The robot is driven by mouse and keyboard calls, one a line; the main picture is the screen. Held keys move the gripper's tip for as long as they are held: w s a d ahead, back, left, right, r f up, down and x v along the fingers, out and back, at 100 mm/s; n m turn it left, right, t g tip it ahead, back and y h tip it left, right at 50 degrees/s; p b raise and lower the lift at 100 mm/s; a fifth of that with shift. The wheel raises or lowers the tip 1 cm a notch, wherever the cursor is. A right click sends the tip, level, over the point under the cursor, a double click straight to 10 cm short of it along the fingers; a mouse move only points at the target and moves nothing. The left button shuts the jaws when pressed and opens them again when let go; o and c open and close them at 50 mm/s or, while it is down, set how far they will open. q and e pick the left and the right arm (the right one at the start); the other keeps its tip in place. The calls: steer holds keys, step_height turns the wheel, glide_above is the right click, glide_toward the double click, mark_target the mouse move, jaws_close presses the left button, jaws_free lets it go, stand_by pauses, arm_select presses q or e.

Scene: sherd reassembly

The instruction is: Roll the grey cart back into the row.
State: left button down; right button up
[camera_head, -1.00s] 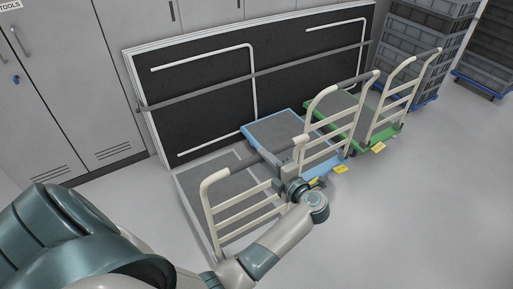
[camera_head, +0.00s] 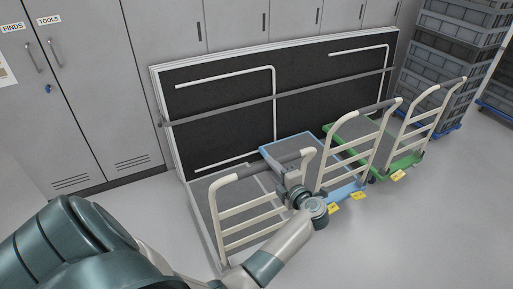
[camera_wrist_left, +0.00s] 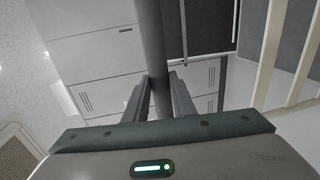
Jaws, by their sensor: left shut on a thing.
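The grey cart (camera_head: 204,206) stands at the left end of the row, in front of the black panel, its cream handle frame towards the front. My left gripper (camera_head: 291,183) is shut on the dark grip bar (camera_head: 252,170) of that frame, near its right end. In the left wrist view the bar (camera_wrist_left: 152,45) passes between the two fingers (camera_wrist_left: 158,100). My forearm hides part of the cart's front right. The blue cart (camera_head: 290,152) is just right of it, and the green cart (camera_head: 345,132) is beyond. My right gripper is out of view.
A black panel (camera_head: 230,115) with white rails leans against the grey cabinets (camera_head: 95,100) behind the carts. Stacked grey crates (camera_head: 450,60) stand at the back right. Yellow tags (camera_head: 358,196) lie by the carts' front ends. The floor (camera_head: 430,235) at right front is clear.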

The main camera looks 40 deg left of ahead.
arm_select(q)
steer(key=r+x, duration=0.1)
steer(key=x, duration=0.9)
steer(key=shift+w+a+r, duration=0.2)
steer(key=shift+a, duration=0.2)
stand_by(0.4)
steer(key=c, duration=1.2)
jaws_free()
steer(key=shift+d+r, duration=0.1)
steer(key=shift+d, duration=0.05)
